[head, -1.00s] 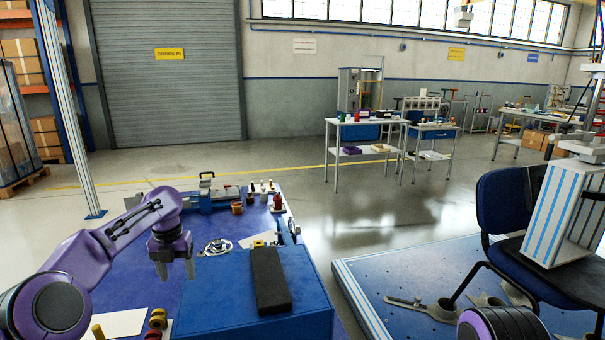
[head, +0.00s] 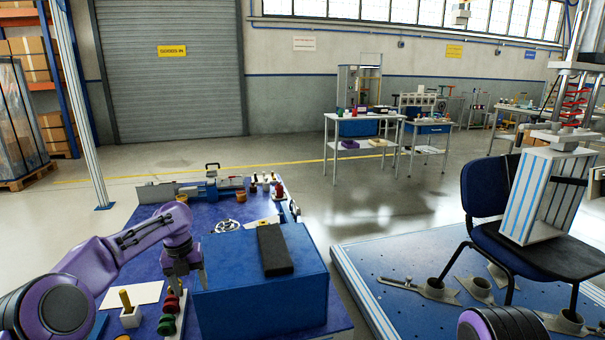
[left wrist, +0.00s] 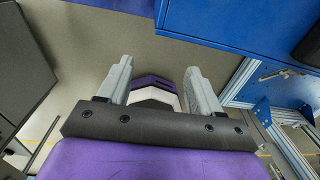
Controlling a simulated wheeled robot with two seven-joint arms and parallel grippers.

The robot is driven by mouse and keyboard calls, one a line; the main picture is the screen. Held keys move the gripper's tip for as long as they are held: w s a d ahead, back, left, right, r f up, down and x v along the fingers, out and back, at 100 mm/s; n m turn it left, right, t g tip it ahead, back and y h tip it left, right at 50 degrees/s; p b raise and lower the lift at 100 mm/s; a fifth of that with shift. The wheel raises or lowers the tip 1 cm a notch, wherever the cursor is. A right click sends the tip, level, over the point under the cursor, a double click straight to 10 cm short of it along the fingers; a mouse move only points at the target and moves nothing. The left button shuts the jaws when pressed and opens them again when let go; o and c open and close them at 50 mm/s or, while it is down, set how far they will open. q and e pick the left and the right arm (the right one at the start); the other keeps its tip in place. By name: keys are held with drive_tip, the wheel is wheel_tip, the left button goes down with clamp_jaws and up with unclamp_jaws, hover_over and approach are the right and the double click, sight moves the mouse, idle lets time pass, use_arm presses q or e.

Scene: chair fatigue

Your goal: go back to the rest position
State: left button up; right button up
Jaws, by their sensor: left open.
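My left gripper (head: 188,283) is in the lower left of the head view, pointing down just left of the blue box on the blue-topped bench (head: 140,225). In the left wrist view its two grey fingers (left wrist: 160,85) stand apart with nothing between them. Floor and a purple and white part, probably of my own body, show beyond the fingers. Of my right arm only a purple and black rounded part shows at the bottom of the head view; its gripper is out of view.
The blue box (head: 225,300) with a black pad (head: 273,250) on top stands right beside my left gripper. Red and green spools (head: 167,325) sit close below it. A blue chair (head: 480,185) with a striped block (head: 545,195) stands on the test platform at right.

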use_arm(q)
drive_tip(key=s+d+f+n+h+p, duration=0.1)
drive_tip(key=s+d+f+n, duration=0.2)
drive_tip(key=d+f+n, duration=0.3)
drive_tip(key=s+d+f+n+h+p, duration=0.1)
drive_tip(key=s+d+f+n, duration=0.2)
drive_tip(key=f, duration=0.5)
drive_tip(key=s+d+f+n+t+p, duration=0.1)
drive_tip(key=s+d+f+n+p, duration=0.1)
drive_tip(key=s+f+n, duration=1.05)
drive_tip(key=s+a+r+n+y, duration=0.2)
drive_tip(key=s+a+n, duration=0.2)
drive_tip(key=s, duration=0.5)
drive_tip(key=s+a+r+n+t+y+p, duration=0.1)
drive_tip(key=s+a+r+n+y, duration=0.1)
drive_tip(key=s+n, duration=0.6)
drive_tip(key=s+a+r+n+t+y, duration=0.1)
drive_tip(key=s+a+n, duration=0.4)
drive_tip(key=s, duration=0.5)
drive_tip(key=shift+s+a+r+n+y+p, duration=0.35)
drive_tip(key=shift+r+n+y, duration=0.15)
drive_tip(key=shift+r, duration=0.3)
drive_tip(key=shift+w, duration=0.1)
